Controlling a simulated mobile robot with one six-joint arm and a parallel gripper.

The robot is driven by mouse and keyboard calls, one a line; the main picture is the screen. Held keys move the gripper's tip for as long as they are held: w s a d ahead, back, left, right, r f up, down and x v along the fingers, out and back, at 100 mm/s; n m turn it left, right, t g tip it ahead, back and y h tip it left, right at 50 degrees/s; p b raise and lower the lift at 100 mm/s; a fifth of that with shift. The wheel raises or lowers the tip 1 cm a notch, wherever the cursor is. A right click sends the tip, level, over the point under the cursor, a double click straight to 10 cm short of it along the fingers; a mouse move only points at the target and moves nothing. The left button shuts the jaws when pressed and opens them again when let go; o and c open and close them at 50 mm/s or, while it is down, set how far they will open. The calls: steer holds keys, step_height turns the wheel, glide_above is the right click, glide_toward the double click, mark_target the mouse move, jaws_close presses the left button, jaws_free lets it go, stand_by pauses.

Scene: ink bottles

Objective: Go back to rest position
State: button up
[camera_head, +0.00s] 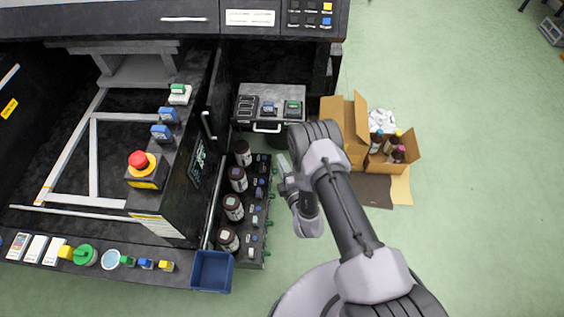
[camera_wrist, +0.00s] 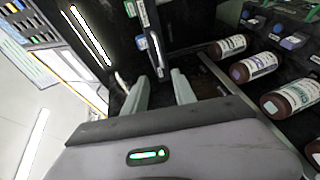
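My gripper (camera_wrist: 160,82) shows in the wrist view with its two grey fingers apart and nothing between them. Several of these bottles also show at the right of the wrist view, the nearest full one (camera_wrist: 290,97) beside my gripper.
A black machine (camera_head: 165,185) with a red stop button (camera_head: 139,160) stands at the left. A grey drawer unit (camera_head: 275,92) is above the rack. An open cardboard box (camera_head: 404,161) with bottles lies right of my arm. A blue bin (camera_head: 212,271) is below. The green floor (camera_head: 480,180) is clear.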

stand_by(0.4)
steer(key=w+d+r+m+g+h+b, duration=0.15)
steer(key=w+d+r+m, duration=0.35)
steer(key=r, duration=0.6)
steer(key=w+d+r+m+h, duration=0.3)
steer(key=w+r+m, duration=0.3)
steer(key=r, duration=0.6)
steer(key=s+d+r+m+g, duration=0.3)
steer(key=s+r+m, duration=0.35)
steer(key=r, duration=0.45)
steer(key=s+r+m+g, duration=0.2)
steer(key=s+r+m, duration=0.1)
steer(key=s, duration=1.3)
steer(key=s+d+r+m+g+b, duration=0.1)
steer(key=s+r+m, duration=0.3)
steer(key=s, duration=1.1)
steer(key=shift+s+r+m+g+y, duration=0.2)
steer(key=shift+s+m+g+y, duration=0.25)
steer(key=shift+g, duration=0.3)
